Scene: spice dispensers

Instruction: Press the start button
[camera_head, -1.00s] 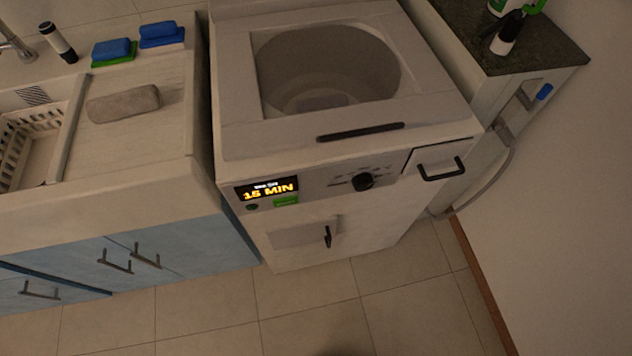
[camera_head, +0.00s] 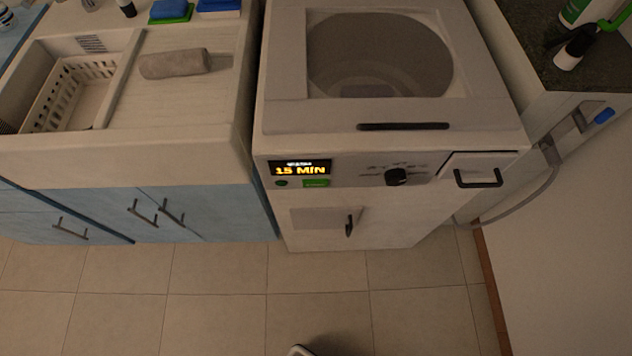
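A white top-loading washing machine (camera_head: 390,115) stands in the middle of the head view, with a dark see-through lid on top. Its front panel has a display (camera_head: 300,169) reading "15 MIN" in yellow. Just below the display is a lit green rectangular button (camera_head: 316,183), with text too small to read. A small dark round button (camera_head: 281,184) sits to its left. A black knob (camera_head: 397,177) is to the right on the panel. My gripper cannot be made out; only a small dark and pale piece shows at the bottom edge of the picture.
A dark-topped counter (camera_head: 560,50) with bottles is at right. The tiled floor (camera_head: 220,290) in front is clear.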

